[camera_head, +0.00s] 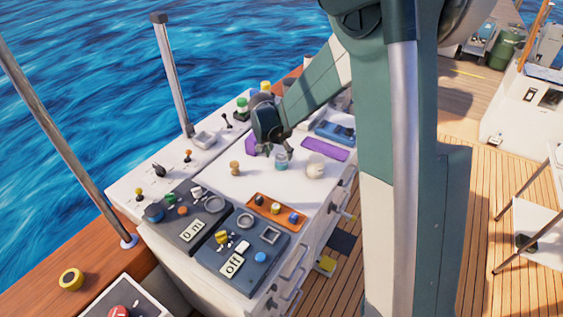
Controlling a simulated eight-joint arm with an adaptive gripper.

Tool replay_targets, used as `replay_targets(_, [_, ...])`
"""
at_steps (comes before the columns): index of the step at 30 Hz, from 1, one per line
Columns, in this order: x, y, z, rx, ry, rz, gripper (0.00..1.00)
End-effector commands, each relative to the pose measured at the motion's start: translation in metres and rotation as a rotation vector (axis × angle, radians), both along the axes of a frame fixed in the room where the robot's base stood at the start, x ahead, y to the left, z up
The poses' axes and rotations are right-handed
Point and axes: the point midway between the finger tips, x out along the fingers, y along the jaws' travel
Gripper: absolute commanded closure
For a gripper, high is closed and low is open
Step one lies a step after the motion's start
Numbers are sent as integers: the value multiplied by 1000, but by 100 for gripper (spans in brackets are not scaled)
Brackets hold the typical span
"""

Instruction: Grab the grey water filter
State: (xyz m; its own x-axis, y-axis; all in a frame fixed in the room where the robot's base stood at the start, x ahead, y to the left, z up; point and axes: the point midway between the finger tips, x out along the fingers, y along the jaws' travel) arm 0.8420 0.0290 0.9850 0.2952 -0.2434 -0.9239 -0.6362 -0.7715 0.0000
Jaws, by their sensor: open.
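A small grey-teal cylinder (282,163) stands upright on the white console top (225,187). It looks like the grey water filter, but it is too small to be sure. My gripper (274,147) is open and points down over the console, just above and to the left of the cylinder in the picture. I cannot tell whether a finger touches it. The cylinder's upper part is close to the fingers and hard to make out.
A white rounded object (315,167) stands right of the cylinder and a small brown knob-like piece (235,168) to its left. An orange tray (276,210) and dark switch panels (240,250) lie nearer. Purple (325,149) and blue (335,131) items lie behind.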

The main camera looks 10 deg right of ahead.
Motion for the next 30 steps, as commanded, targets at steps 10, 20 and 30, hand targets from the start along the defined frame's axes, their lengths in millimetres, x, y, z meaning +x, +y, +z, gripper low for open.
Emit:
replay_targets(10, [5,-4,-15,0,0,0,51])
replay_targets(20, [5,-4,-17,0,0,0,51])
replay_targets(30, [13,-9,-41,0,0,-1,51])
